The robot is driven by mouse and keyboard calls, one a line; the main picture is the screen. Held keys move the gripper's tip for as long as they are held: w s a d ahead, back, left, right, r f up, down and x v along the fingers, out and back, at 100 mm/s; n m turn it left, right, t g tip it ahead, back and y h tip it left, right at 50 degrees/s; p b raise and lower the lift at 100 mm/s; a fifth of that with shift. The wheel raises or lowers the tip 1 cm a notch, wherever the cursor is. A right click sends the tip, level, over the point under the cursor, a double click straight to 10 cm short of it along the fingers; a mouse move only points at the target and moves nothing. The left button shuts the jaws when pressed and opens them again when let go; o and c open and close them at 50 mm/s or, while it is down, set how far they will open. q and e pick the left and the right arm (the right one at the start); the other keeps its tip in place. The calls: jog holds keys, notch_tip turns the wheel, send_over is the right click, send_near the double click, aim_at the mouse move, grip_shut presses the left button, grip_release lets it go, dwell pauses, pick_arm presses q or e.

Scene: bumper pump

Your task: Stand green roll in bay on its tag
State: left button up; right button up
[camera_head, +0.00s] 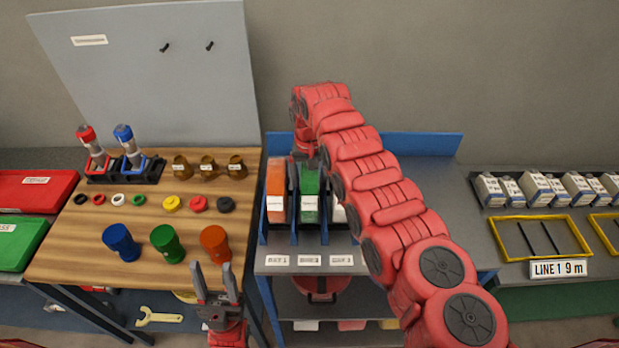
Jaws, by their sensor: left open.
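The bay rack (264,225) on the grey bench holds orange, green (309,196) and white labelled contents. White tags (310,260) lie along the bench in front. My right arm reaches across the bench; its gripper (304,148) is at the back of the rack, with the jaws unclear.
Red and blue pump-like bottles (126,142) stand in black holders at the table's back left. Several small coloured rings (172,203) and brown pieces (208,167) lie behind the rolls. My right arm covers part of the right bay and bench. A yellow frame (540,238) lies right.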

jog(key=shift+r, duration=0.15)
notch_tip(320, 180, up, 6)
jog(key=b, duration=0.3)
jog(key=shift+a+r, duration=0.1)
jog(key=shift+r, duration=0.1)
notch_tip(320, 180, up, 5)
jog(key=p, duration=0.3)
jog(key=shift+f+p, duration=0.2)
jog(key=shift+p, duration=0.15)
jog(key=shift+r+p, duration=0.5)
jog(key=shift+r, duration=0.05)
jog(key=shift+f, duration=0.15)
